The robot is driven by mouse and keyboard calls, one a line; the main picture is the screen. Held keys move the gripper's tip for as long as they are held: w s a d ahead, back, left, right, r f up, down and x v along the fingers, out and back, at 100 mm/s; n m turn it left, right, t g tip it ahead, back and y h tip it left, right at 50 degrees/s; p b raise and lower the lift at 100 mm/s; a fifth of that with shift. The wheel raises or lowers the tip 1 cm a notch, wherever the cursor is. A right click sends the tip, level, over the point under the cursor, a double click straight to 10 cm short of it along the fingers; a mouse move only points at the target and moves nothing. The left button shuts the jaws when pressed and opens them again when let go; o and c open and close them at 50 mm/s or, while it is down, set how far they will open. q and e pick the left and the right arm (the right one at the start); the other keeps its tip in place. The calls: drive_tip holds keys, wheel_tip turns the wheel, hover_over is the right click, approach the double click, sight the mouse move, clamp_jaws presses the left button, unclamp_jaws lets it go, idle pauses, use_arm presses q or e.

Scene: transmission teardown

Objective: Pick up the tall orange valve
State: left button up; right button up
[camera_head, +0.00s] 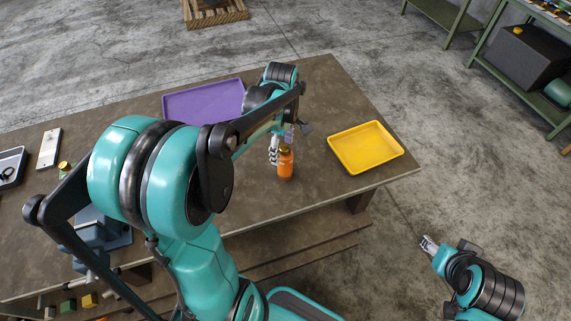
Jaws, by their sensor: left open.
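The tall orange valve (286,166), an orange cylinder with a darker, gold-brown top, stands upright on the brown workbench (330,95). My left gripper (279,150) is open right at the valve, with a pale finger on the left side of its upper part. I cannot tell whether the finger touches it. The other finger is mostly hidden by my own arm. My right gripper (428,243) is off the bench's front right side, far from the valve; its jaws are too small to read.
A yellow tray (366,147) lies right of the valve and a purple tray (204,101) behind to the left. A green shelf (505,85) stands back right. Bare bench surrounds the valve's right and front.

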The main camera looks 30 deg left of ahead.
sight(285, 160)
use_arm(q)
drive_tip(key=f, duration=0.2)
drive_tip(key=f+b, duration=0.1)
drive_tip(key=f, duration=0.3)
drive_tip(key=shift+w+d+f+b, duration=0.2)
drive_tip(key=shift+w+f+b, duration=0.15)
drive_tip(key=shift+f, duration=0.05)
clamp_jaws()
